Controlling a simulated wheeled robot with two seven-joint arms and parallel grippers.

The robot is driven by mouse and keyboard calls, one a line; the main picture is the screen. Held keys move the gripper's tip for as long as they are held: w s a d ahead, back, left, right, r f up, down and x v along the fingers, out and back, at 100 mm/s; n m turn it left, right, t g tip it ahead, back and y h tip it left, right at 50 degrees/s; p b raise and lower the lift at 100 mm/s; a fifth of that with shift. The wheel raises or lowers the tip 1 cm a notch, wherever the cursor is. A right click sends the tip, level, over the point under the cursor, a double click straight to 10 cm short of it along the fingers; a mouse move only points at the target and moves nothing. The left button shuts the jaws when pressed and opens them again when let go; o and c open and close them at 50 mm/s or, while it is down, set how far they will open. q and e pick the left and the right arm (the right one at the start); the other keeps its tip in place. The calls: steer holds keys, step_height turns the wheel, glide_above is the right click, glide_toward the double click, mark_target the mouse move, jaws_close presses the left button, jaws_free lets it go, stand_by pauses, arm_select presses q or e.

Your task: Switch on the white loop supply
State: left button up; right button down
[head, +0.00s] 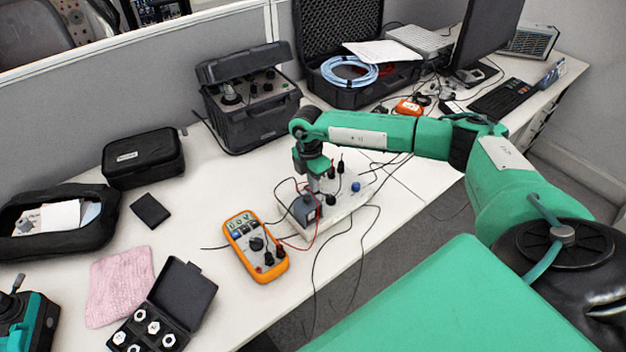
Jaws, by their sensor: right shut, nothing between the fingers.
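The white loop supply appears to be the low white box (345,208) near the table's front edge, with black plugs, a blue knob (355,187) and leads on its top. My right gripper (314,190) points down over the left part of this box. Its fingers are shut with nothing between them. The fingertips are close to the box's top, beside a dark block (304,210) with a red part. I cannot tell whether they touch. The supply's switch and its state cannot be made out; the gripper covers part of the box. My left gripper is not in view.
An orange multimeter (256,246) lies left of the box, with leads running between them. Loose black cables hang over the front edge. A black instrument case (250,110) stands behind. A pink cloth (121,285) and an open black box (180,295) lie front left.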

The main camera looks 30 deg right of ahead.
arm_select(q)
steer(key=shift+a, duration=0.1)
arm_select(e)
steer(key=shift+s+f, duration=0.15)
steer(key=shift+f, duration=0.15)
steer(key=shift+r, duration=0.1)
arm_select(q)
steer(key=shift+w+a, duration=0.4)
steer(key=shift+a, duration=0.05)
